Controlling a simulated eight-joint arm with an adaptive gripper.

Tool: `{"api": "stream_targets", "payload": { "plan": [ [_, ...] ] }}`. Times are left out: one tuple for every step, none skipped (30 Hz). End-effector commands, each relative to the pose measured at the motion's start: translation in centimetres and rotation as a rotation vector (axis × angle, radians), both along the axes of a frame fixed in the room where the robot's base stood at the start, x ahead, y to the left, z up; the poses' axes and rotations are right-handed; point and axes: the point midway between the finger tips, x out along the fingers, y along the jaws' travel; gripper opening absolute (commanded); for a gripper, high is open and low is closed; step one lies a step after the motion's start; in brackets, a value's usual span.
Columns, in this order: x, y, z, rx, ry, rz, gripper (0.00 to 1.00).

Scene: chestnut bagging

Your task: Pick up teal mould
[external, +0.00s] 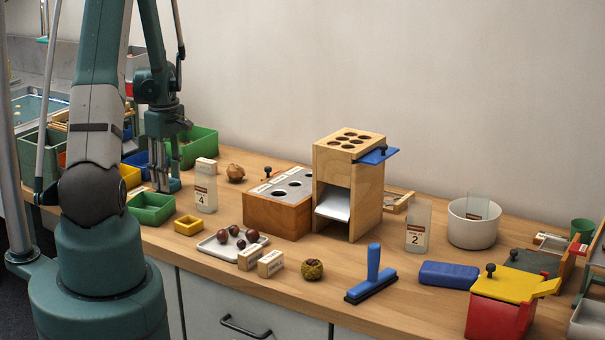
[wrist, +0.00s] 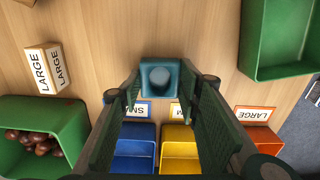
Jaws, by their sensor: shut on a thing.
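The teal mould (wrist: 160,76) is a small square block with a round hollow. In the wrist view it sits between the fingertips of my gripper (wrist: 161,92), which is shut on it. In the external view my gripper (external: 166,182) points down at the left of the table, behind the green tray and beside the blue bin. I cannot make out the mould clearly there against the teal fingers.
In the wrist view, blue (wrist: 134,148), yellow (wrist: 180,145) and orange (wrist: 262,135) bins lie below the mould. A green bin (wrist: 78,125) holds chestnuts. Another green bin (wrist: 248,45) is at upper right. A green tray (external: 152,207) stands in front of my gripper.

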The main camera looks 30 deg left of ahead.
Motion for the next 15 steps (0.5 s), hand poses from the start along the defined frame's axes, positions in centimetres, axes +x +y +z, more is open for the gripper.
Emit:
{"api": "stream_targets", "payload": {
  "plan": [
    [0.0, 0.0, 0.0, 0.0, 0.0, 0.0, 0.21],
    [0.0, 0.0, 0.0, 0.0, 0.0, 0.0, 0.21],
    [0.0, 0.0, 0.1, 0.0, 0.0, 0.0, 0.21],
    [0.0, 0.0, 0.1, 0.0, 0.0, 0.0, 0.21],
    [0.0, 0.0, 0.2, 0.0, 0.0, 0.0, 0.21],
    [0.0, 0.0, 0.3, 0.0, 0.0, 0.0, 0.21],
    [0.0, 0.0, 0.4, 0.0, 0.0, 0.0, 0.21],
    [0.0, 0.0, 0.6, 0.0, 0.0, 0.0, 0.21],
    [0.0, 0.0, 0.8, 0.0, 0.0, 0.0, 0.21],
    [0.0, 0.0, 1.1, 0.0, 0.0, 0.0, 0.21],
    [0.0, 0.0, 1.3, 0.0, 0.0, 0.0, 0.21],
    [0.0, 0.0, 1.7, 0.0, 0.0, 0.0, 0.21],
    [0.0, 0.0, 2.1, 0.0, 0.0, 0.0, 0.21],
    [0.0, 0.0, 2.4, 0.0, 0.0, 0.0, 0.21],
    [0.0, 0.0, 2.9, 0.0, 0.0, 0.0, 0.21]
  ]
}}
